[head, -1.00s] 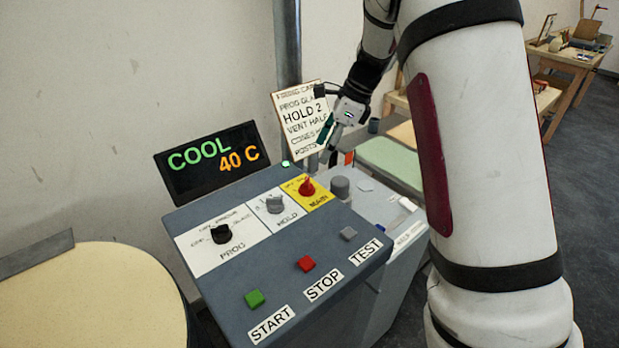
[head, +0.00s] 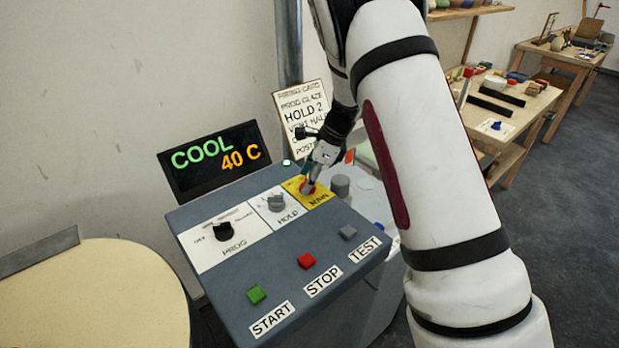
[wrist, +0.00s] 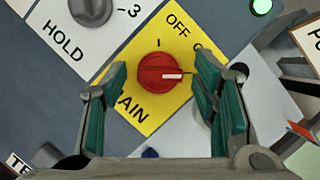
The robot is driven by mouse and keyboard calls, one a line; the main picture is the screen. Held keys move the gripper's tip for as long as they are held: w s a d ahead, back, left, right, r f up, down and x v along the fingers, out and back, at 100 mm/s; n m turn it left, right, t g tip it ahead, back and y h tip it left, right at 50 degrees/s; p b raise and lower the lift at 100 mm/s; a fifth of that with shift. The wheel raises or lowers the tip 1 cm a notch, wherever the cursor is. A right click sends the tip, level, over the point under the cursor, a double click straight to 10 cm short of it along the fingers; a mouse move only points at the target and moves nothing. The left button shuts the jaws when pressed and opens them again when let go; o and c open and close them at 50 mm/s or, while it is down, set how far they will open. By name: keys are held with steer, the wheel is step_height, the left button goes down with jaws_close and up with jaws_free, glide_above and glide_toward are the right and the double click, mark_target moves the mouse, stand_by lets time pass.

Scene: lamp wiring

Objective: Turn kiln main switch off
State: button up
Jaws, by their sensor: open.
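The main switch is a red rotary knob (wrist: 160,74) on a yellow plate (wrist: 150,112) marked OFF and, partly hidden, MAIN. In the wrist view its white pointer line points right, not at the word OFF, which is above it. My gripper (wrist: 160,95) is open, with one green-padded finger on each side of the knob. I cannot tell whether they touch it. In the head view my gripper (head: 314,172) is over the yellow plate and hides most of the knob. The kiln panel (head: 220,268) is grey and sloped.
The HOLD knob (head: 276,202) and PROG knob (head: 222,231) are to the left on the panel. START (head: 256,294), STOP (head: 306,260) and TEST (head: 348,232) buttons are in front. A display (head: 211,161) reads COOL 40 C. A grey cylinder (head: 340,186) stands close on the right.

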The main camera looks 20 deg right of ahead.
steer(key=c, duration=1.2)
steer(key=shift+o, duration=0.2)
steer(key=shift+w+n+b, duration=0.1)
steer(key=shift+n+b, duration=0.25)
steer(key=shift+n, duration=0.05)
steer(key=n+g+b, duration=0.1)
steer(key=n+b, duration=0.1)
steer(key=shift+w+f+n, duration=0.1)
steer(key=shift+w+n, duration=0.05)
steer(key=shift+n, duration=0.25)
steer(key=n+g+b, duration=0.2)
steer(key=n+b, duration=0.2)
steer(key=n, duration=0.1)
steer(key=shift+w+n, duration=0.1)
steer(key=shift+n, duration=0.2)
steer(key=n+g+b, duration=0.1)
steer(key=n, duration=0.1)
steer(key=n+h, duration=0.1)
steer(key=n, duration=0.1)
steer(key=shift+a+g+b, duration=0.15)
steer(key=shift+g+b, duration=0.25)
steer(key=shift+a+n+g+h+b, duration=0.1)
steer(key=shift+n+g+h+b, duration=0.2)
steer(key=shift+n, duration=0.9)
steer(key=shift+n+g+h+b, duration=0.25)
steer(key=shift+n+h, duration=0.15)
steer(key=shift+n, duration=0.8)
